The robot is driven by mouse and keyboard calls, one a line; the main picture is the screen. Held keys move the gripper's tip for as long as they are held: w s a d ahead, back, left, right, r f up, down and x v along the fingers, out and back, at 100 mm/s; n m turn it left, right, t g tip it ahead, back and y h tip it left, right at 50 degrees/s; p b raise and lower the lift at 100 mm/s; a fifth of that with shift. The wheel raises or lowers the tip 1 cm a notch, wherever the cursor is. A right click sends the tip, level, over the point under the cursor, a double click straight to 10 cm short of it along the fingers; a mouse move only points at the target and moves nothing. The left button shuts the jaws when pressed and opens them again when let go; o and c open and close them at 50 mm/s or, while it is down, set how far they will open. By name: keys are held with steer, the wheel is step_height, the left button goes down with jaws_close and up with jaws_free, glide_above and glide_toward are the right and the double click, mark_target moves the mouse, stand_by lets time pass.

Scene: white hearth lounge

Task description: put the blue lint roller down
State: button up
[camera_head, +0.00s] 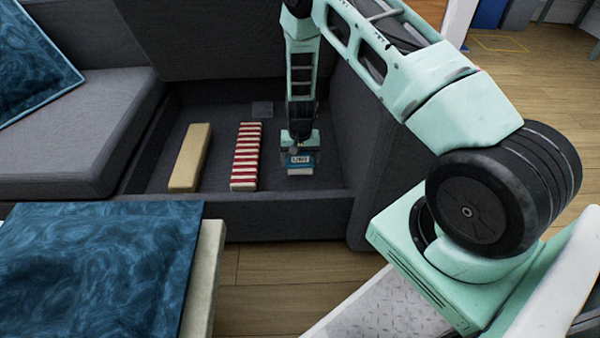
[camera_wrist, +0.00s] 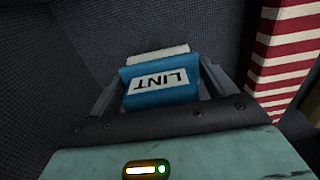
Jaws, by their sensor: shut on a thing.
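The blue lint roller (camera_head: 300,160) is at the right end of the dark recessed compartment (camera_head: 220,112) in the sofa. Its blue part carries a white label reading LINT, and a pale end sticks out beyond it. In the wrist view the lint roller (camera_wrist: 162,88) lies between the two fingers of my gripper (camera_wrist: 160,92), which is shut on it. In the head view my gripper (camera_head: 300,150) points down into the compartment. I cannot tell whether the roller touches the compartment floor.
A small grey square (camera_head: 262,109) lies behind. The compartment's front wall (camera_head: 270,215) and right wall (camera_head: 375,140) are close.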

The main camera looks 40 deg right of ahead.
mark_target(300, 168)
steer(key=shift+f+b, duration=0.65)
steer(key=shift+f, duration=1.3)
steer(key=shift+f, duration=0.15)
steer(key=o, duration=0.8)
steer(key=shift+c, duration=0.2)
step_height(300, 168, up, 12)
steer(key=p, duration=0.4)
steer(key=shift+a+p, duration=0.1)
steer(key=shift+p, duration=0.25)
steer(key=s+a+r+n+y, duration=0.1)
steer(key=s+a+r+n, duration=0.25)
steer(key=a+r, duration=0.7)
steer(key=s+a+r+n+y, duration=0.1)
steer(key=s+a+r+n, duration=0.3)
steer(key=a+r, duration=0.6)
steer(key=s+a+r+n, duration=0.1)
steer(key=s+r+n, duration=0.1)
steer(key=s, duration=0.5)
steer(key=s+a+r+n+h, duration=0.1)
steer(key=s+r, duration=0.3)
steer(key=s, duration=0.4)
steer(key=s+a+r+n, duration=0.3)
steer(key=s+n, duration=0.1)
steer(key=s, duration=0.4)
steer(key=shift+a, duration=0.25)
